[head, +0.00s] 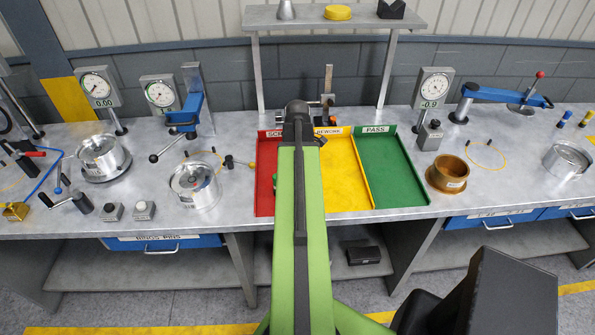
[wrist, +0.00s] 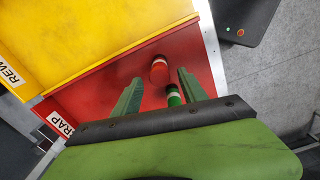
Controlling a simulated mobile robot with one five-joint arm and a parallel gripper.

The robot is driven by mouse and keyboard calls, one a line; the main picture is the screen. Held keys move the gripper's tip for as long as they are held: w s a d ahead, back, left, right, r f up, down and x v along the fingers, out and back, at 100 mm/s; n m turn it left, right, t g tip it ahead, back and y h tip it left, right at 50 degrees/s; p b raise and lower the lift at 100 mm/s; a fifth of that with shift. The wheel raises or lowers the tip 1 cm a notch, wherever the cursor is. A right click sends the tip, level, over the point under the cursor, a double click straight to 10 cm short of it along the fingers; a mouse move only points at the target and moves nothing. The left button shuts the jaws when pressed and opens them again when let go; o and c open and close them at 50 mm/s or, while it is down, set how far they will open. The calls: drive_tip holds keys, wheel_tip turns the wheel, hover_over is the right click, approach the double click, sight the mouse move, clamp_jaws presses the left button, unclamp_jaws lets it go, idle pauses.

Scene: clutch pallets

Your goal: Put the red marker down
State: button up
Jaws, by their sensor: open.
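In the wrist view, the red marker (wrist: 159,73), a short red cylinder with a pale band, is on the red tray floor (wrist: 85,100), between and just beyond my open fingers. A green marker-like cylinder (wrist: 174,100) with a pale band is close by, nearer the right finger. My gripper (wrist: 160,80) is open, one green finger on each side, and I see no contact with the red marker. Whether the markers stand or lie is hard to tell. In the head view, my arm hides the gripper and the red marker; the red tray section (head: 264,160) shows left of it.
The yellow section (head: 345,175) and green PASS section (head: 392,170) adjoin the red one and look empty. A brass ring (head: 447,175) stands right of the tray. A metal cylinder (head: 195,187) and a dark-handled tool (head: 240,162) are to its left.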

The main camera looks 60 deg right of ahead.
wheel_tip(320, 180, up, 6)
drive_tip(key=p, duration=0.4)
drive_tip(key=shift+f, duration=0.25)
drive_tip(key=shift+w+a, duration=0.25)
drive_tip(key=w+a+m, duration=0.1)
drive_tip(key=w+a, duration=0.7)
drive_tip(key=a, duration=0.3)
drive_tip(key=w+a+m, duration=0.1)
drive_tip(key=w+a, duration=0.8)
drive_tip(key=a, duration=0.2)
drive_tip(key=w+a+m, duration=0.1)
drive_tip(key=w+a, duration=0.1)
drive_tip(key=a, duration=1.1)
drive_tip(key=w+a+m, duration=0.1)
drive_tip(key=w+a, duration=0.1)
drive_tip(key=a, duration=1.2)
drive_tip(key=shift+m, duration=0.4)
